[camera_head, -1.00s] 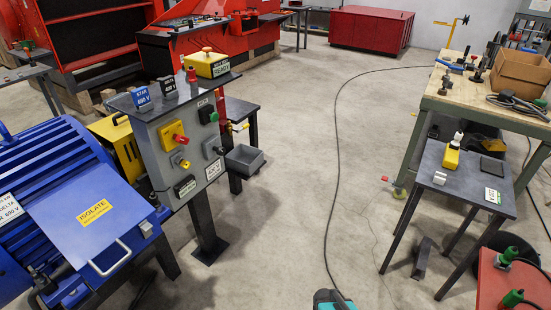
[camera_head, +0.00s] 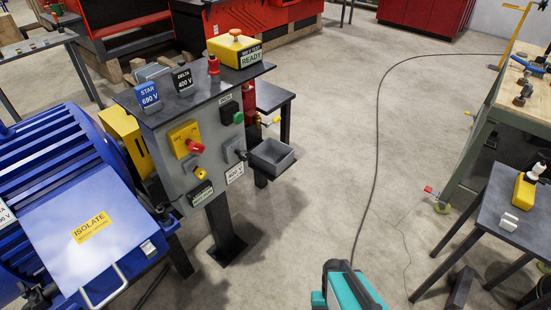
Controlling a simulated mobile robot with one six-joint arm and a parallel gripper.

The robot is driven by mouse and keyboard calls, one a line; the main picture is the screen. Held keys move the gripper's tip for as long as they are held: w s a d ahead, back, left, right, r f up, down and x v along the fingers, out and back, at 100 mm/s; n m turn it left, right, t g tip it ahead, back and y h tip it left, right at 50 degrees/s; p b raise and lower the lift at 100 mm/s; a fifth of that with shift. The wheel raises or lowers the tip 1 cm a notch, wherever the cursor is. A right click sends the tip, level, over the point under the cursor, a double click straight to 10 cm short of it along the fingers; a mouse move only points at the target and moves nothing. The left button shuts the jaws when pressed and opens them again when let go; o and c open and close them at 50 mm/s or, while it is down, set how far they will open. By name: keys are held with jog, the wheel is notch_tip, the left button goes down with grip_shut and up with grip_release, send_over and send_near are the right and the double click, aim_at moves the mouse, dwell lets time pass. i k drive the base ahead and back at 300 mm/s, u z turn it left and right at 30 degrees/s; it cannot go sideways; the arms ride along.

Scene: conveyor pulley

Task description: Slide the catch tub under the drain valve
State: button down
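The catch tub appears to be the small open grey tub (camera_head: 273,161) at the right side of the grey control stand, empty as far as I see. What looks like the drain valve, a small fitting with a yellow handle (camera_head: 271,122), sits just behind and above the tub in the picture, beside a red upright part. I cannot tell whether the tub is directly beneath its outlet.
The control stand (camera_head: 217,165) with switches and signs stands left of the tub. A blue motor housing (camera_head: 60,190) is at left. A dark side table (camera_head: 497,215) and a workbench (camera_head: 520,100) are at right. A black cable (camera_head: 378,130) crosses the open floor between.

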aim_at(272, 156)
jog(key=u, duration=0.65)
jog(key=i, duration=0.9)
jog(key=u, duration=0.6)
